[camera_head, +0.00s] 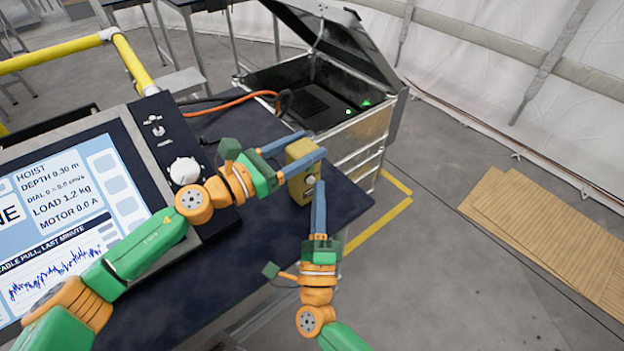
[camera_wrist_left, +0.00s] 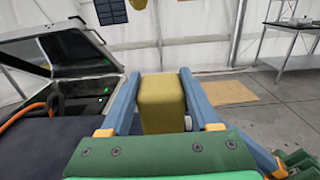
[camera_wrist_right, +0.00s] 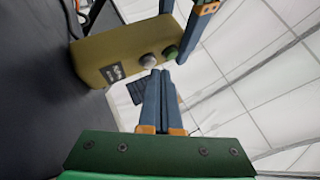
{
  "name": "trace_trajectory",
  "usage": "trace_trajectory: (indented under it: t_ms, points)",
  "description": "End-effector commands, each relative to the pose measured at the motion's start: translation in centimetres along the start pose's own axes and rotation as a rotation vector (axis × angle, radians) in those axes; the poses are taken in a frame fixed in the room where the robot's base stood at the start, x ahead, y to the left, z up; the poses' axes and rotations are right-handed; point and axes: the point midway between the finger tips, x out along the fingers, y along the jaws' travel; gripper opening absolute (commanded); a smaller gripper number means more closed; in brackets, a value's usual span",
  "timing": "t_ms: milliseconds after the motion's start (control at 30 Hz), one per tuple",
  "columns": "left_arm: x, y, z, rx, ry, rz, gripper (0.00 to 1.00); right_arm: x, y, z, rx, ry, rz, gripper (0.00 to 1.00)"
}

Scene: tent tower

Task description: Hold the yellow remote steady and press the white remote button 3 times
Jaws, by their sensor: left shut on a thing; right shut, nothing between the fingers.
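The yellow remote (camera_head: 301,171) is a small box at the right end of the dark table. My left gripper (camera_head: 303,163) is shut on it, with blue fingers on either side; the left wrist view shows the remote (camera_wrist_left: 162,103) between the fingers (camera_wrist_left: 162,98). In the right wrist view the remote (camera_wrist_right: 112,57) shows a white button (camera_wrist_right: 149,61) and a green button (camera_wrist_right: 170,53). My right gripper (camera_head: 318,186) is shut and empty. In the right wrist view its fingertips (camera_wrist_right: 160,72) are just beside the white button; I cannot tell whether they touch it.
A control console with a screen (camera_head: 65,220) and a white knob (camera_head: 184,170) stands left on the dark table (camera_head: 240,270). An open case (camera_head: 350,130) with green lights is behind. An orange cable (camera_head: 235,102) runs to it. Floor at right is clear except cardboard sheets (camera_head: 550,230).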

Motion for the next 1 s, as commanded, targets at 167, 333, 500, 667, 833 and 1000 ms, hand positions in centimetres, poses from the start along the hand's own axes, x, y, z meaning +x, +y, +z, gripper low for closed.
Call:
trace_trajectory:
  t_ms: [167,333,500,667,833,1000]
  points:
    - [0.0,0.01,0.0,0.0,0.0,0.0,0.0,0.02,0.01,0.01,0.0,0.0,0.0,0.0]
    - [0.0,0.01,0.0,0.0,0.0,0.0,0.0,0.04,0.03,0.02,0.0,0.0,0.0,0.0]
    - [0.0,0.01,0.0,0.0,0.0,0.0,0.0,0.16,0.13,0.1,0.0,0.0,0.0,0.0]
    - [0.0,0.01,0.0,0.0,0.0,0.0,0.0,0.29,0.24,0.19,-0.001,0.0,0.0,0.0]
    - [0.0,0.01,0.0,0.0,0.0,0.0,0.0,0.46,0.31,0.3,0.0,0.0,-0.001,0.0]
    - [0.0,0.01,-0.01,0.0,0.0,0.0,0.0,0.59,0.42,0.4,0.0,0.0,-0.001,0.0]
